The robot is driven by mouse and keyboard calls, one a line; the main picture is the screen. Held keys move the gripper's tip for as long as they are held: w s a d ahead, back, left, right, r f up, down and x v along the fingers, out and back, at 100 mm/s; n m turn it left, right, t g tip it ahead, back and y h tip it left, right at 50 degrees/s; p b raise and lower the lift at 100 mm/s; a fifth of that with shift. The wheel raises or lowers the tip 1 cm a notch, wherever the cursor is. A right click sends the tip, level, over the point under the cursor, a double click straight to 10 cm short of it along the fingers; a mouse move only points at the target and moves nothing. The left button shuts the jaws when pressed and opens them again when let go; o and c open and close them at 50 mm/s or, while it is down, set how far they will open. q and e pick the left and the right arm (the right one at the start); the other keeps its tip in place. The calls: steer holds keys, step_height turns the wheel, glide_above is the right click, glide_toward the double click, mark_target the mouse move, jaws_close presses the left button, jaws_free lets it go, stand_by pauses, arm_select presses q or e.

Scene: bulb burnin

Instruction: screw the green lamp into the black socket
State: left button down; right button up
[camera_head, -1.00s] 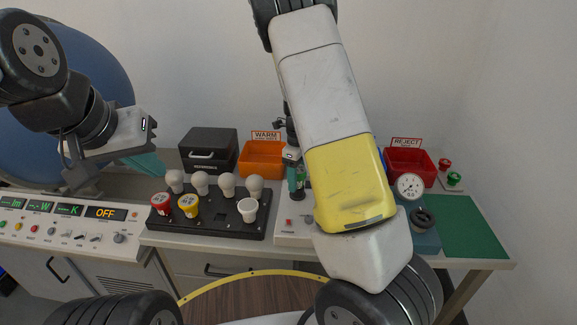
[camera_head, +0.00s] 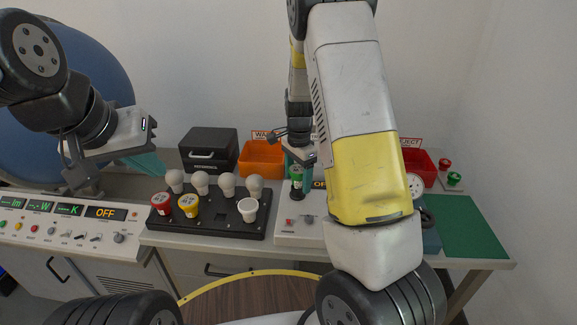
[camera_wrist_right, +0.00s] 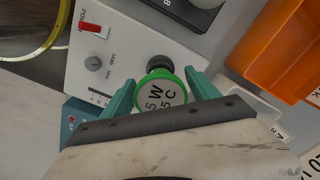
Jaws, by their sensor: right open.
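The green lamp (camera_wrist_right: 160,95) shows its green-rimmed, printed white end to the right wrist camera. A black round part (camera_wrist_right: 158,62), seemingly the black socket, shows just beyond its rim; I cannot tell how deeply the lamp sits. In the head view the lamp (camera_head: 297,172) stands over the back of the white test box (camera_head: 285,236). My right gripper (camera_wrist_right: 164,90) is open, a teal finger on each side of the lamp; in the head view it (camera_head: 300,157) is at the lamp's top. My left gripper (camera_head: 150,163) hangs at the left, away from the lamp; its jaw gap is unclear.
A black rack (camera_head: 222,225) with white bulbs and red, yellow and white-capped lamps stands left of the box. The orange bin (camera_head: 262,158), black case (camera_head: 208,150) and red reject bin (camera_head: 425,162) stand behind. My right arm hides the middle right. The green mat (camera_head: 470,225) looks clear.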

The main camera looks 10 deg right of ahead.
steer(key=n, duration=1)
steer(key=shift+s+n, duration=0.1)
steer(key=shift+n, duration=0.2)
steer(key=c, duration=1.2)
steer(key=m, duration=0.5)
steer(key=shift+c, duration=0.2)
steer(key=m, duration=0.5)
steer(key=shift+m, duration=0.4)
steer(key=m, duration=0.5)
steer(key=shift+m, duration=0.4)
steer(key=m, duration=0.6)
steer(key=shift+d+m, duration=0.1)
steer(key=shift+m, duration=0.2)
